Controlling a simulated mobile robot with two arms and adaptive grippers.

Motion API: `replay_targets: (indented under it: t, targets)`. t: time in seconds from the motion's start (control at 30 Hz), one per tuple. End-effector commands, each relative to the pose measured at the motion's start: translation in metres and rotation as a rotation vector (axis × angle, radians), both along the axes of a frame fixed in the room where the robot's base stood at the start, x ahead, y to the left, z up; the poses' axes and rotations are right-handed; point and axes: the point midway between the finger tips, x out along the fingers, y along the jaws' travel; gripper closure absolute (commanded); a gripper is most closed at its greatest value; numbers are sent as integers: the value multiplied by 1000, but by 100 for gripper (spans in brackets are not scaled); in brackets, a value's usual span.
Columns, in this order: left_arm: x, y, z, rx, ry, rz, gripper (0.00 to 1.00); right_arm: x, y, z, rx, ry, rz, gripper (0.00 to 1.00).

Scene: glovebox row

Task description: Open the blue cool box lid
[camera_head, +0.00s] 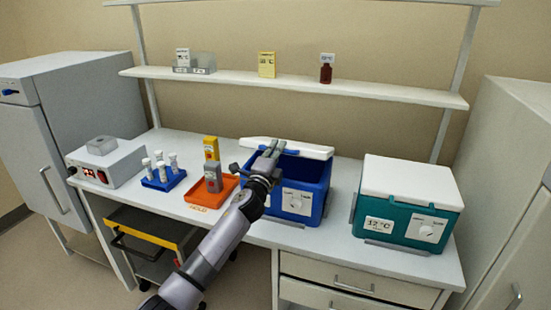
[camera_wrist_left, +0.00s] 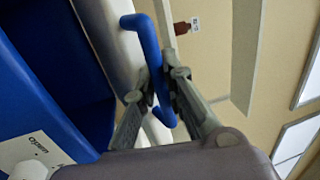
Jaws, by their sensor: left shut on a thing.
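The blue cool box (camera_head: 314,172) stands on the bench, and its dark blue inside shows. Its white lid (camera_head: 310,150) is raised and stands up at the box's back edge, seen nearly edge-on. My left gripper (camera_head: 272,149) reaches over the box from the front left and is shut on the lid's blue handle. In the left wrist view the gripper's fingers (camera_wrist_left: 156,85) close around the blue handle (camera_wrist_left: 146,38), beside the white lid edge (camera_wrist_left: 105,35). The blue box wall (camera_wrist_left: 35,105) fills the left there. My right gripper is not in view.
A teal cool box (camera_head: 385,212) with a closed white lid stands to the right. A shelf (camera_head: 380,92) runs above.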

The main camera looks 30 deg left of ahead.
Motion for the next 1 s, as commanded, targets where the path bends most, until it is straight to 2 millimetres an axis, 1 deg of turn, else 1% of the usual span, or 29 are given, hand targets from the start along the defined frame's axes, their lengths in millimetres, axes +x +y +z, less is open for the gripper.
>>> replay_targets:
  t: [0.03,0.2,0.33,0.6,1.0]
  targets:
    - [4,2,17,2,-6,0,100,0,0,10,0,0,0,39]
    - [19,5,39,0,-5,0,100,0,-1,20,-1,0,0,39]
    - [28,7,51,1,-6,1,100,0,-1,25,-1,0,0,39]
    - [39,10,62,1,-4,1,100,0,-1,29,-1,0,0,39]
    - [41,10,63,1,-4,0,100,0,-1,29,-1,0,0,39]
